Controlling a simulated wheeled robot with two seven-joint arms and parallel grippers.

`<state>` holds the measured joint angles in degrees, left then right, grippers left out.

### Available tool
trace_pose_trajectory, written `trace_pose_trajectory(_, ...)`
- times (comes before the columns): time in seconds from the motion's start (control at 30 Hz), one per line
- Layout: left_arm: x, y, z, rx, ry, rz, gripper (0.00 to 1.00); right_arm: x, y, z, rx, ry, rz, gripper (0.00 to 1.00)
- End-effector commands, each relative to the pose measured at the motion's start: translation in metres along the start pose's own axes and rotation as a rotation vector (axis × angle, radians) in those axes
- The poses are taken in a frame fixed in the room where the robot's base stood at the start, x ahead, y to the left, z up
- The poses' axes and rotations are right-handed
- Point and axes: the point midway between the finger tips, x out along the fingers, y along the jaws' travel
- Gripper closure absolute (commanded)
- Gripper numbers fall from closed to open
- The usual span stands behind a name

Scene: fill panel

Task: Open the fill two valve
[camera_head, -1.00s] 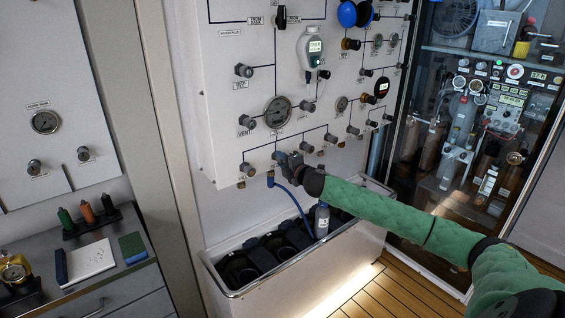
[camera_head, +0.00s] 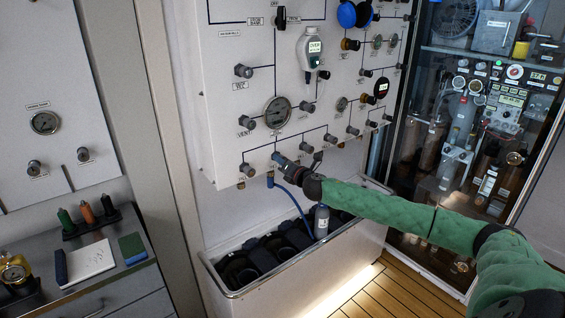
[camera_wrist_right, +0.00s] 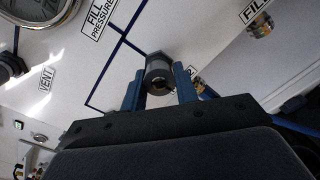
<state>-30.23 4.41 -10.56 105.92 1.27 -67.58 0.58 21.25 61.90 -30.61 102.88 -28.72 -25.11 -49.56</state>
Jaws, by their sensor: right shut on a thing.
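The fill two valve knob (camera_wrist_right: 158,72) is a dark grey cylinder on the lower part of the white fill panel (camera_head: 225,80). In the right wrist view it sits between the two blue fingers of my right gripper (camera_wrist_right: 160,88), which are shut on its sides. A label ending in "2" shows partly behind one finger. In the head view my right gripper (camera_head: 281,160) is at the panel's bottom row and hides most of the knob. My left gripper is not in view.
Neighbouring knobs (camera_head: 247,170) (camera_head: 306,148) sit close on both sides. A blue hose (camera_head: 297,200) hangs below, above a white-walled trough (camera_head: 290,270) holding dark cylinders. A gauge (camera_head: 277,111) is above. A glass-fronted cabinet (camera_head: 480,130) stands at right.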

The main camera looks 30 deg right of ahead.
Motion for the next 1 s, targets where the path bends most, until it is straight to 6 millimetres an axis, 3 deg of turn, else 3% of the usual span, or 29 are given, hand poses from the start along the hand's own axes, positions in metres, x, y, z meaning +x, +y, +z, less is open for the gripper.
trace_pose_trajectory(0.37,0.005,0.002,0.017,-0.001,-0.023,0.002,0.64,0.000,0.000,0.000,-0.048,-0.002,0.002,0.93)
trace_pose_trajectory(0.63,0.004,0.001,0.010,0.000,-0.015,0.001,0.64,0.000,0.000,0.000,-0.047,-0.002,0.002,0.93)
trace_pose_trajectory(0.67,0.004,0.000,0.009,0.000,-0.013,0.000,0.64,0.000,0.000,0.000,-0.047,-0.002,0.002,0.64)
trace_pose_trajectory(0.73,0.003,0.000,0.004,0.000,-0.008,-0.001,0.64,0.000,0.000,0.000,-0.047,-0.002,0.002,0.51)
trace_pose_trajectory(1.0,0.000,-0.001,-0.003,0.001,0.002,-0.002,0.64,0.000,0.000,0.000,-0.046,-0.002,0.002,0.49)
